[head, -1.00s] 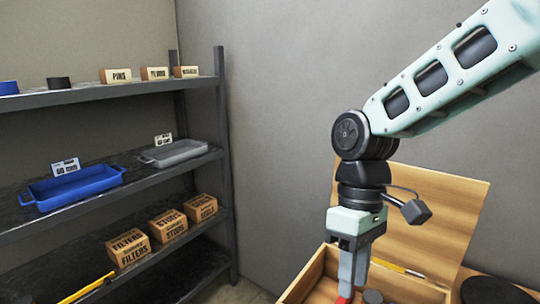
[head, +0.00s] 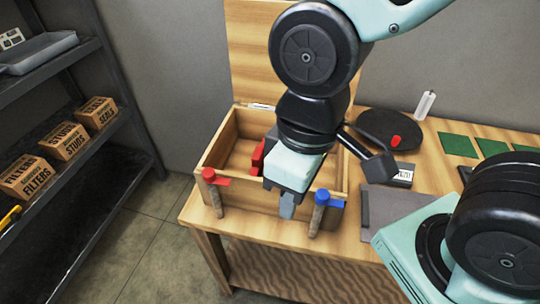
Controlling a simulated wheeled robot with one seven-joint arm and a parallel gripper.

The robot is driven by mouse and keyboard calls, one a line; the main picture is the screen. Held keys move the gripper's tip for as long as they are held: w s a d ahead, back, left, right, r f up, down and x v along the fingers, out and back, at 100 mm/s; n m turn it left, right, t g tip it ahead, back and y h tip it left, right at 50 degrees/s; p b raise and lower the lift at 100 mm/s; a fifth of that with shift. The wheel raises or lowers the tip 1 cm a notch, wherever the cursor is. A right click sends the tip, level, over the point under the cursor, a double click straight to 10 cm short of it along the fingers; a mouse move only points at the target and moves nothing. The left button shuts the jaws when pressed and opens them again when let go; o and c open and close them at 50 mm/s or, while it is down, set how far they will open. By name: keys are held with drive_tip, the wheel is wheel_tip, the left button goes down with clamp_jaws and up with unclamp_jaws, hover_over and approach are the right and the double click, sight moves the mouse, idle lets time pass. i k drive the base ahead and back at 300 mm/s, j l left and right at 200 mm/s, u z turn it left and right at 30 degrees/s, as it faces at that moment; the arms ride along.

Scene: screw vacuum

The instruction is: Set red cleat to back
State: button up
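A red cleat (head: 210,176) with a round cap and a short flat arm pointing right tops a wooden post at the front left corner of an open wooden box (head: 213,155). A matching blue cleat (head: 323,196) tops a post at the front right, its arm also pointing right. My gripper (head: 287,208) points down at the box's front wall, between the two posts and apart from the red cleat. One grey finger shows; the finger gap is hidden. Another red part (head: 257,158) shows beside my gripper, partly covered by it.
The box's lid (head: 250,60) stands open at the back. A black disc (head: 375,125) with a red piece (head: 396,141), green squares (head: 457,145), a grey plate (head: 390,205) and a white bottle (head: 425,104) are on the bench to the right. A shelf (head: 120,115) stands left.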

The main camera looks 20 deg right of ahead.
sight(258, 158)
drive_tip(key=j+z, duration=0.15)
drive_tip(key=z, duration=0.25)
drive_tip(key=j+z, duration=0.2)
drive_tip(key=z, duration=0.15)
drive_tip(key=j+z, duration=0.2)
drive_tip(key=z, duration=0.2)
drive_tip(key=k+j+z, duration=0.1)
drive_tip(key=j, duration=0.25)
drive_tip(key=k+j+z, duration=0.1)
drive_tip(key=j, duration=0.3)
drive_tip(key=k+j+z, duration=0.15)
drive_tip(key=j, duration=0.2)
drive_tip(key=k+j+z, duration=0.1)
drive_tip(key=j, duration=0.2)
drive_tip(key=k+j+z, duration=0.1)
drive_tip(key=j, duration=0.25)
drive_tip(key=k+j, duration=0.2)
drive_tip(key=j, duration=0.25)
